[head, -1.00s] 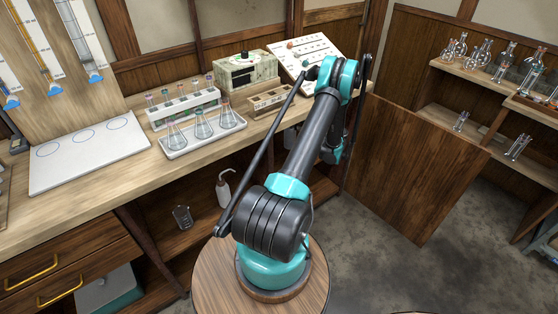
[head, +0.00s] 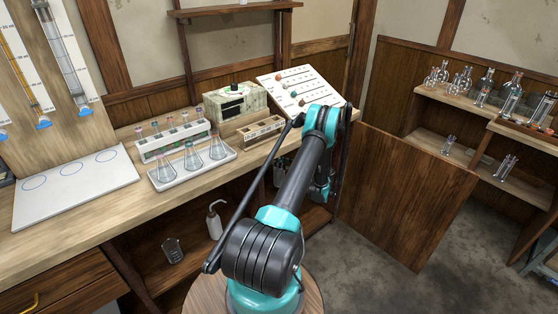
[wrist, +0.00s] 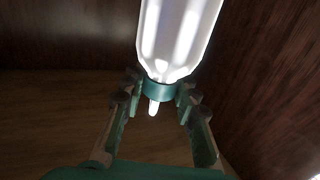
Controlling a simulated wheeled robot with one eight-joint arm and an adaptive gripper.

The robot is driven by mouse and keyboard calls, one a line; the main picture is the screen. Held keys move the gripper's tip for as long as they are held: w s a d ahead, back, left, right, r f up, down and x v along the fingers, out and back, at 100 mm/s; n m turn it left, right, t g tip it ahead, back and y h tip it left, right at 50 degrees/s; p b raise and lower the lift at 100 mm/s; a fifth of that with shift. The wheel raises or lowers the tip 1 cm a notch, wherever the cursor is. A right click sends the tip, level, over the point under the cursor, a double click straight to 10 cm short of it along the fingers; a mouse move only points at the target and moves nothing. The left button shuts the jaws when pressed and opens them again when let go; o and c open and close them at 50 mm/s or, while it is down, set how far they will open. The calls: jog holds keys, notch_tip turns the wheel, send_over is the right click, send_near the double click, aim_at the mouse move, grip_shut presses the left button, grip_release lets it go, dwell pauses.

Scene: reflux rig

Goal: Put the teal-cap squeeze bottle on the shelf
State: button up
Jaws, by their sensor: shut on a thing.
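The teal-cap squeeze bottle (wrist: 178,35) shows in the wrist view as a white, ribbed body with a teal cap (wrist: 160,91) and a short pale nozzle. The cap end points toward my gripper (wrist: 157,95), whose two fingers are shut on the bottle at its cap. The bottle's far end runs out of the top of the picture. In the head view my arm reaches over the bench edge, and the gripper and bottle are not clearly visible behind it.
The bench carries a tray of flasks (head: 193,169), a tube rack (head: 174,140) and a boxy instrument (head: 235,103). A wash bottle (head: 215,220) and a beaker (head: 172,250) stand below. A wooden panel (head: 405,195) and glassware shelves (head: 480,108) are at right. Dark wood surrounds the gripper closely.

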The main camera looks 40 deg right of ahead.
jog(key=shift+f, duration=1.75)
jog(key=o, duration=0.8)
jog(key=v, duration=1.2)
